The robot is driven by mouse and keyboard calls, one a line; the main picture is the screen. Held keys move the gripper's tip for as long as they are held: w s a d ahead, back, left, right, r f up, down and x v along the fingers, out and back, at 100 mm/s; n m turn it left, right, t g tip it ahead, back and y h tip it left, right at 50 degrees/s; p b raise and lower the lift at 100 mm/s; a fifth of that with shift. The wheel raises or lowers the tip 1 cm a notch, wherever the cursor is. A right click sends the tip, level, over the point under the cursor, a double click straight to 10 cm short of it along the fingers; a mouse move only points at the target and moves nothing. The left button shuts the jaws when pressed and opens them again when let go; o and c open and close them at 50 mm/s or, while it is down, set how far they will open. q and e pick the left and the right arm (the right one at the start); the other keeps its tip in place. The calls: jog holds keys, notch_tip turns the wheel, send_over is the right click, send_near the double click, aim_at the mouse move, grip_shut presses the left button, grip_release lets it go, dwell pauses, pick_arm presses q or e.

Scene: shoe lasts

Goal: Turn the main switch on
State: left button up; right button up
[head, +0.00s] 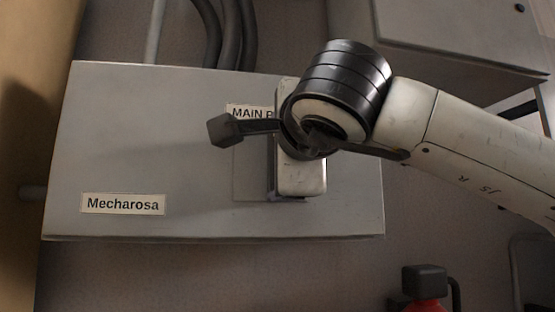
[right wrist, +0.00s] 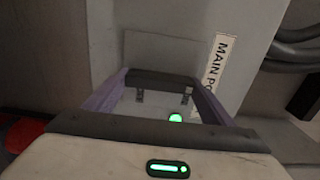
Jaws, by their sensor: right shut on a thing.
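The main switch is on a grey box (head: 150,130) in the head view, on a plate (head: 250,175) under a partly covered "MAIN P…" label (head: 243,112). My right gripper (head: 280,165) is at this plate and covers most of the switch. In the right wrist view the label (right wrist: 216,75) is at the right of the jaws (right wrist: 162,82). A dark bar lies across the far end between the jaws. It appears to be the switch handle, and the gripper is shut on it. A green light (right wrist: 175,118) shows below the bar. The handle's exact position is hidden. My left gripper is not in view.
A "Mecharosa" label (head: 123,204) is at the lower left of the box. Thick dark cables (head: 228,35) run above it. Another grey box (head: 460,35) is at the upper right. A red and black object (head: 425,285) is below, at the lower right.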

dwell(0.3)
jog(key=o, duration=1.1)
jog(key=shift+s, duration=0.1)
jog(key=s, duration=0.3)
jog(key=s+d+b, duration=0.1)
jog(key=s, duration=0.2)
jog(key=s+d+b, duration=0.1)
jog(key=s, duration=0.3)
